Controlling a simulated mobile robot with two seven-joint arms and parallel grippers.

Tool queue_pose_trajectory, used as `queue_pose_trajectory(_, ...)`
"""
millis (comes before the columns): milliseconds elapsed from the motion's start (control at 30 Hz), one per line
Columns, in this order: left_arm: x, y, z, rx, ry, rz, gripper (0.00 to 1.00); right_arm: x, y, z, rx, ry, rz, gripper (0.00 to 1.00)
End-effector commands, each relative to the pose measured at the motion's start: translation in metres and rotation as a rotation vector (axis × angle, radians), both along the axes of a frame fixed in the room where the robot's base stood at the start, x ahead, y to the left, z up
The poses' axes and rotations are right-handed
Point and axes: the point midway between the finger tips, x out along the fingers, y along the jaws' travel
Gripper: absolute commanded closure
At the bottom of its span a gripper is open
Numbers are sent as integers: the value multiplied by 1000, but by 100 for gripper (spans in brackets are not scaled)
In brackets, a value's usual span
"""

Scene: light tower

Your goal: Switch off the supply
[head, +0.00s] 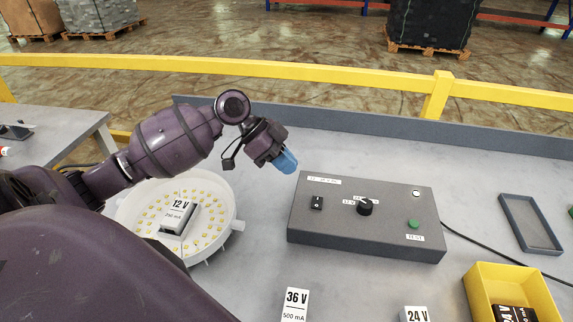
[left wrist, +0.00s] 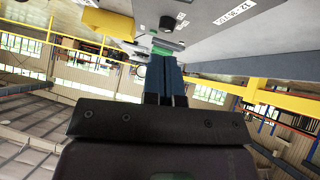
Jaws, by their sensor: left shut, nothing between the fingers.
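The grey supply box (head: 350,245) stands on the table right of centre in the head view. On its top are a black rocker switch (head: 317,203) at the left, a black round knob (head: 365,206) in the middle, a green button (head: 414,224) and a small white round lamp (head: 416,193) at the right. I cannot tell which way the rocker is pressed. My left gripper (head: 286,161), with blue fingertips, is above and behind the box's left end, apart from it. The left wrist view shows its blue fingers (left wrist: 165,75) shut and empty. My right gripper is not in view.
A white round lamp housing (head: 130,213) with a 12 V block (head: 180,212) is at the left. A 36 V block (head: 296,303) and a 24 V block (head: 415,314) stand in front. A yellow bin (head: 478,283) and a dark tray (head: 510,222) are at the right.

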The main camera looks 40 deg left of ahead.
Motion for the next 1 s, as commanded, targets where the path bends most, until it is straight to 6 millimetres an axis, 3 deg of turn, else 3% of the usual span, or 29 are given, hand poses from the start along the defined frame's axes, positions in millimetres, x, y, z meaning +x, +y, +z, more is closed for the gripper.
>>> queue_pose_trajectory(400,16,-51,-52,-3,2,-1,100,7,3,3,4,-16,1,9)
queue_pose_trajectory(700,12,-51,-86,0,1,2,100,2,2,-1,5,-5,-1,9)
queue_pose_trajectory(1000,11,-51,-90,1,0,1,100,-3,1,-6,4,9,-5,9)
